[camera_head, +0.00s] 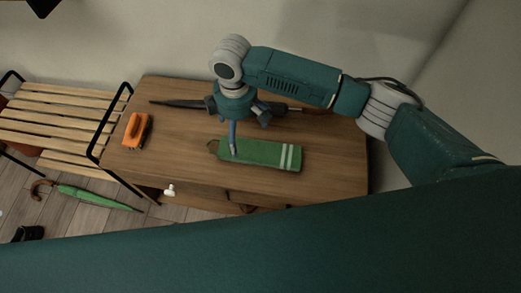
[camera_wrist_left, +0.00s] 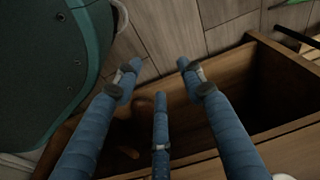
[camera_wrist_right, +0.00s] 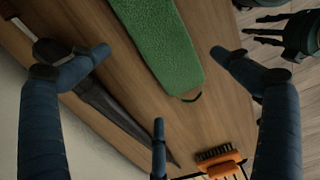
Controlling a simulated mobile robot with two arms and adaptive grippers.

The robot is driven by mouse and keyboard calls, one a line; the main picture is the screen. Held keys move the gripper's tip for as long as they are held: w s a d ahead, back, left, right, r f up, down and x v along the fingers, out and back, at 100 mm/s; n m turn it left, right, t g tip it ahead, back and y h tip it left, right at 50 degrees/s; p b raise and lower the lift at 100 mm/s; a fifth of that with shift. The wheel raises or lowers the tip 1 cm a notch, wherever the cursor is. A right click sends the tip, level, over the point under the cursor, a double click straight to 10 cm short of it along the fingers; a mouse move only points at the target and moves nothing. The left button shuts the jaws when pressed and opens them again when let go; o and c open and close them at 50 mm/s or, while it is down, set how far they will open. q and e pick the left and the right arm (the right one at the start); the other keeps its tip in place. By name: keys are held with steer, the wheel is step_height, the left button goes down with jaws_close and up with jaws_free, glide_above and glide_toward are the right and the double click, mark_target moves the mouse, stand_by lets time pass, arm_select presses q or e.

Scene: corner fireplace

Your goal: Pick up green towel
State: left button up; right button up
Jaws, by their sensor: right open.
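The green towel (camera_head: 258,153) lies folded flat on the wooden cabinet top, with pale stripes near its right end and a small dark loop at its left end. It also shows in the right wrist view (camera_wrist_right: 160,40), its loop end towards the picture's middle. My right gripper (camera_head: 240,130) is over the towel's left part, fingers spread and pointing down, with nothing between them. In the right wrist view its fingers (camera_wrist_right: 159,75) are wide apart around the towel's loop end. My left gripper (camera_wrist_left: 160,78) shows in its own wrist view, fingers apart and empty, by the cabinet's open front.
A dark closed umbrella (camera_head: 180,104) lies behind the towel, partly hidden by my right gripper. An orange brush (camera_head: 137,130) lies at the cabinet's left (camera_head: 190,160). A slatted bench (camera_head: 60,125) stands left; a green umbrella (camera_head: 95,198) lies on the floor.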

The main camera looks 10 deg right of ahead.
mark_target(243, 143)
steer(key=shift+d+f, duration=0.15)
steer(key=shift+f, duration=0.6)
steer(key=f, duration=0.1)
steer(key=f+b, duration=0.1)
steer(key=f, duration=0.2)
steer(key=shift+s+f, duration=0.25)
steer(key=shift+f, duration=0.25)
arm_select(q)
steer(key=r, duration=0.1)
steer(key=w+r, duration=0.1)
steer(key=r, duration=0.1)
steer(key=w+r, duration=0.1)
steer(key=shift+w+d+r, duration=0.2)
steer(key=shift+r, duration=0.2)
arm_select(e)
steer(key=shift+c, duration=0.5)
steer(key=c, duration=1.1)
